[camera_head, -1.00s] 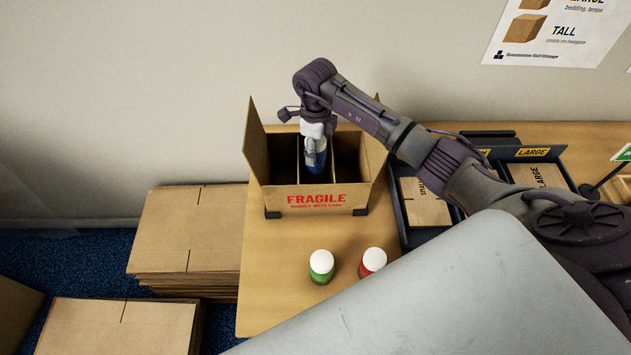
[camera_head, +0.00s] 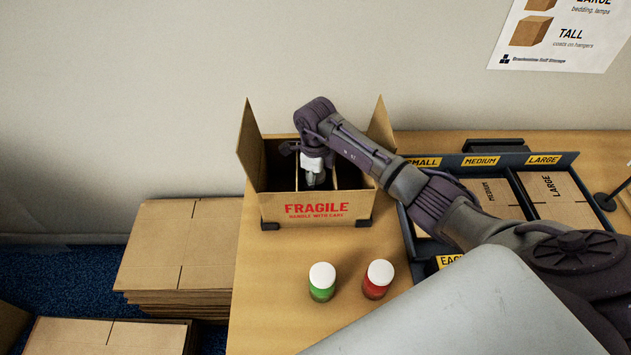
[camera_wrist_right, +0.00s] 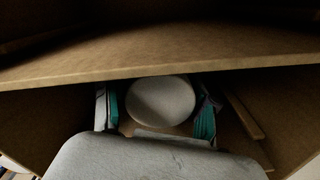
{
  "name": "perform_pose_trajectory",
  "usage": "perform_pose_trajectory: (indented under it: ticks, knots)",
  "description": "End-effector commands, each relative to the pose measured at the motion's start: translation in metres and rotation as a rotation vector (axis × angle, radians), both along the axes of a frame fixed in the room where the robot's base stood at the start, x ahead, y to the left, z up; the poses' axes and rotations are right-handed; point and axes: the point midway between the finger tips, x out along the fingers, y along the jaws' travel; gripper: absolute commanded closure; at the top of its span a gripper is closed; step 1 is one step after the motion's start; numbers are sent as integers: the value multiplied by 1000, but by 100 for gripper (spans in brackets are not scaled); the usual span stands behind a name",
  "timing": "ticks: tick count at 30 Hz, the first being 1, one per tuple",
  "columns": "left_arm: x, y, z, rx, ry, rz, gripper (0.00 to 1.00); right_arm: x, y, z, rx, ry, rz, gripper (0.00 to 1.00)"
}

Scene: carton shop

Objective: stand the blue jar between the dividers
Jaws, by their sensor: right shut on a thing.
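The open carton marked FRAGILE (camera_head: 270,208) stands on the table, with upright cardboard dividers (camera_head: 297,180) inside. My right gripper (camera_head: 314,180) reaches down into its middle compartment. In the right wrist view my right gripper (camera_wrist_right: 157,112) has its fingers on both sides of a round white lid (camera_wrist_right: 160,98), shut on the jar. The jar's blue body is hidden in both current views; whether its base touches the carton floor cannot be told. A cardboard panel (camera_wrist_right: 160,58) runs close beside the lid. My left gripper is not in view.
A green jar (camera_head: 321,283) and a red jar (camera_head: 377,280), both white-lidded, stand in front of the carton. A dark rack (camera_head: 519,160) of flat cartons is at right. Stacked flat cardboard (camera_head: 178,245) lies left of the table. The carton's side flaps stand up.

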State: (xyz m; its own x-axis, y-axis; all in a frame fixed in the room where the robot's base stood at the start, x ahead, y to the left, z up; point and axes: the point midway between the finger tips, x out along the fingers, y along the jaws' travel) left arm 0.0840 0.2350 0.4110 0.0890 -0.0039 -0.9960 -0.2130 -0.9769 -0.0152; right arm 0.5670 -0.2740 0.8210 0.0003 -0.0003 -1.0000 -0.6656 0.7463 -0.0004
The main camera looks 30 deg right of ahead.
Motion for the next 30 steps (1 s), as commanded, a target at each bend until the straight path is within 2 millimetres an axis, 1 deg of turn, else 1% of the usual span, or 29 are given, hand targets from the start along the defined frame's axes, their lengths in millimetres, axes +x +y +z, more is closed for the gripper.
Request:
perform_pose_trajectory:
  ticks: [3,4,8,17,20,23,30]
  knots:
    - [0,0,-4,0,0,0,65,0,-1,-5,-1,-1,0,90]
    - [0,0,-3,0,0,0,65,0,-1,-4,-1,-1,0,38]
    - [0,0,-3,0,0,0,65,0,0,-3,-1,-1,0,16]
    - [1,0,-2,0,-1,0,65,0,0,-3,0,0,0,16]
    - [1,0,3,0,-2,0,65,0,0,3,1,0,0,16]
    - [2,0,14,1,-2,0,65,0,-1,17,-1,-1,0,16]
    - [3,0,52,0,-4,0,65,0,-1,70,-2,-2,1,16]
